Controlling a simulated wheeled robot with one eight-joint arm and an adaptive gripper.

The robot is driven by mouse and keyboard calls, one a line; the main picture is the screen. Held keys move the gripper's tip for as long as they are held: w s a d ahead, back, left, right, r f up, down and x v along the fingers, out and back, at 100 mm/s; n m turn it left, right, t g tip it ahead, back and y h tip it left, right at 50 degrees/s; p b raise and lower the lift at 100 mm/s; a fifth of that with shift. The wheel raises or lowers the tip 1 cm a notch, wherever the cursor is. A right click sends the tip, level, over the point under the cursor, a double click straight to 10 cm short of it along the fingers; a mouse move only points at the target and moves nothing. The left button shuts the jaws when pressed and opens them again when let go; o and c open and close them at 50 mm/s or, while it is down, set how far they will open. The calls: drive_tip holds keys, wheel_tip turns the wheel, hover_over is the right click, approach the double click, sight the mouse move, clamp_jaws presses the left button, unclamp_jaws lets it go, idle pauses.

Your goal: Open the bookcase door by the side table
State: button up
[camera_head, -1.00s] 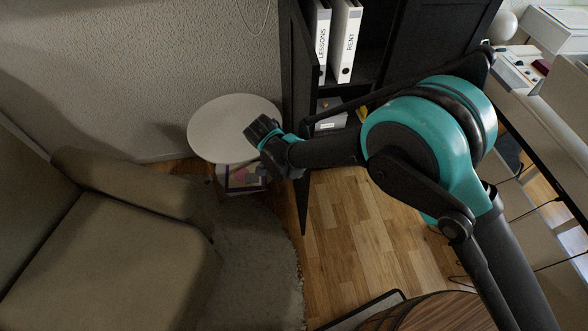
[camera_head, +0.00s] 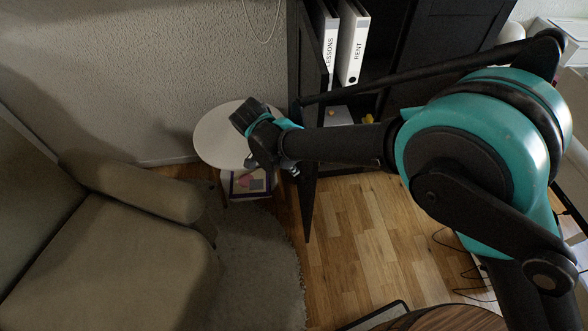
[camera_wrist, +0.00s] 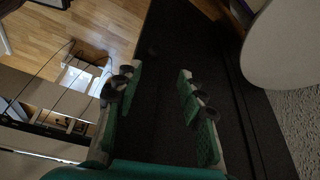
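The dark bookcase door (camera_head: 308,215) stands swung out from the bookcase (camera_head: 430,50), beside the round white side table (camera_head: 212,137). My gripper (camera_head: 284,166) is at the left side of this door, in front of the table as the head view sees it. In the wrist view my gripper (camera_wrist: 155,80) is open, its two fingers apart with a dark panel, seemingly the door (camera_wrist: 155,125), behind them. I see nothing held between the fingers. My arm hides part of the door, and I cannot tell whether the fingers touch it.
Two white binders (camera_head: 352,45) stand in the open bookcase. A brown sofa (camera_head: 125,230) is at the left and a grey rug (camera_head: 255,265) in front of the table. A round wooden top (camera_head: 450,315) is at the bottom.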

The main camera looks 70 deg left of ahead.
drive_tip(key=shift+v, duration=1.1)
